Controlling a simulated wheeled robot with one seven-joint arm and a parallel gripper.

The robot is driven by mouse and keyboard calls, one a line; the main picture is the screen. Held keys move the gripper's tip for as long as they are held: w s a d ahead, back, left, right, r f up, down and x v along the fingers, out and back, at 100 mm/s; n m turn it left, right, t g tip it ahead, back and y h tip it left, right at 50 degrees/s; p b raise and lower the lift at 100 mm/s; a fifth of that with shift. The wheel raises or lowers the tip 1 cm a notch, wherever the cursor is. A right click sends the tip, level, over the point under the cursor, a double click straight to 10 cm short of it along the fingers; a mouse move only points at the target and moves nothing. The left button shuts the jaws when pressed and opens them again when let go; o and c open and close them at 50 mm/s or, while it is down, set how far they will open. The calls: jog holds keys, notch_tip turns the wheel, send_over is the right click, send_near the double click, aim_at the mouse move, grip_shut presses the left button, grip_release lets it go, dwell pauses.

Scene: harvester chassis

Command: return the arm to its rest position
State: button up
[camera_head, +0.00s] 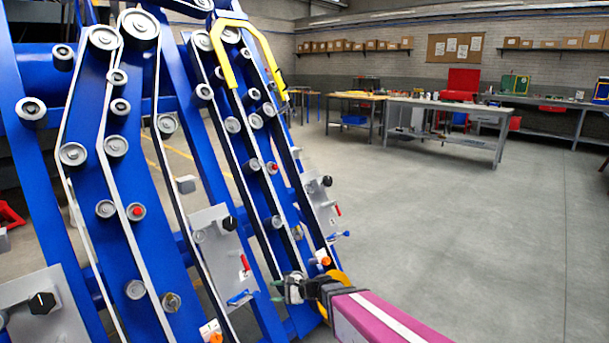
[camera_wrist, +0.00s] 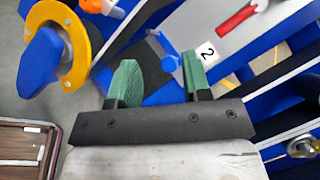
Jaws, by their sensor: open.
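My gripper (camera_wrist: 160,85) shows in the wrist view with its two green pads well apart and nothing between them. In the head view my gripper (camera_head: 283,290) is at the lower middle, close to the blue harvester chassis (camera_head: 134,230). My pink and white forearm reaches in from the bottom right. In the wrist view a blue knob (camera_wrist: 196,60) and a plate marked 2 (camera_wrist: 207,52) lie beyond the pads. I cannot tell whether the gripper touches the chassis.
A yellow ring around a blue part (camera_wrist: 75,45) is at upper left in the wrist view. Pulleys, belts and grey plates (camera_head: 216,245) with red handles cover the chassis. Workbenches (camera_head: 440,110) stand at the back. The grey floor at right (camera_head: 470,240) is clear.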

jog(key=s+d+n+h, duration=0.2)
jog(key=d+h, duration=0.3)
jog(key=d, duration=0.4)
jog(key=s+d+r+n+g+h, duration=0.1)
jog(key=d+n+h, duration=0.4)
jog(key=d, duration=0.5)
jog(key=s+d+r+n+h, duration=0.1)
jog(key=d+h, duration=0.4)
jog(key=d, duration=0.5)
jog(key=s+n, duration=0.1)
jog(key=n, duration=0.1)
jog(key=shift+s+n+g, duration=0.3)
jog(key=shift+n+g, duration=0.1)
